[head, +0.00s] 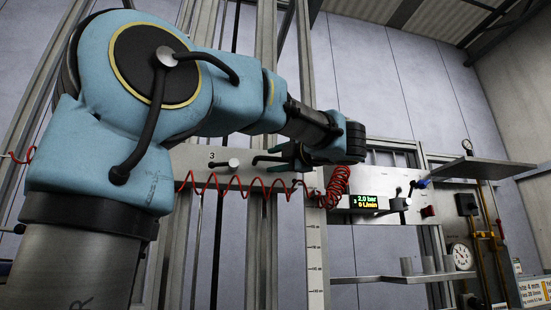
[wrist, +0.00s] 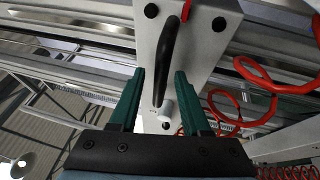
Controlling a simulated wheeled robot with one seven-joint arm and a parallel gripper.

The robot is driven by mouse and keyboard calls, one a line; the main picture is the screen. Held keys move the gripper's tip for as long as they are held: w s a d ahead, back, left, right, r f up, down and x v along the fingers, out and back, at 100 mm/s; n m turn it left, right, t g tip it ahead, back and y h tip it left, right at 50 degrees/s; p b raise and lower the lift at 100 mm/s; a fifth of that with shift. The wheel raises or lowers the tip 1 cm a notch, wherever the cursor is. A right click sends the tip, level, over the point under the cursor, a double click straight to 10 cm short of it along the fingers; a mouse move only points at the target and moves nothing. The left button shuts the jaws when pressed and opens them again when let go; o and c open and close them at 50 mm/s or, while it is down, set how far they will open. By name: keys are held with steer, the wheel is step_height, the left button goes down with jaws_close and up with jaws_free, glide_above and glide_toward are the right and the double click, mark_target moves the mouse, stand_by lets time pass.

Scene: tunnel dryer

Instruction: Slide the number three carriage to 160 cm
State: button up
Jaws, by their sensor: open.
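The number three carriage (head: 190,160) is a pale plate marked "3" across the upright rails in the head view. A light knob (head: 230,163) with a dark stem sits beside the numeral. My gripper (head: 262,156) has green fingers and is at the plate's right part, close to the knob. In the wrist view the plate (wrist: 200,52) lies ahead, with a black curved handle (wrist: 169,50) and a grey round peg (wrist: 168,108). The open fingers (wrist: 160,76) appear on either side of the handle and peg; contact cannot be told. A scale strip (head: 315,262) stands below right, its figures hard to read.
A coiled red hose (head: 335,186) hangs right of the carriage; its loops also show in the wrist view (wrist: 258,70). A panel with a lit display (head: 364,202) and a shelf (head: 480,168) stand at right. Metal uprights (head: 262,250) run behind.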

steer(key=shift+c, duration=0.2)
jaws_close()
steer(key=shift+f, duration=0.1)
stand_by(1.0)
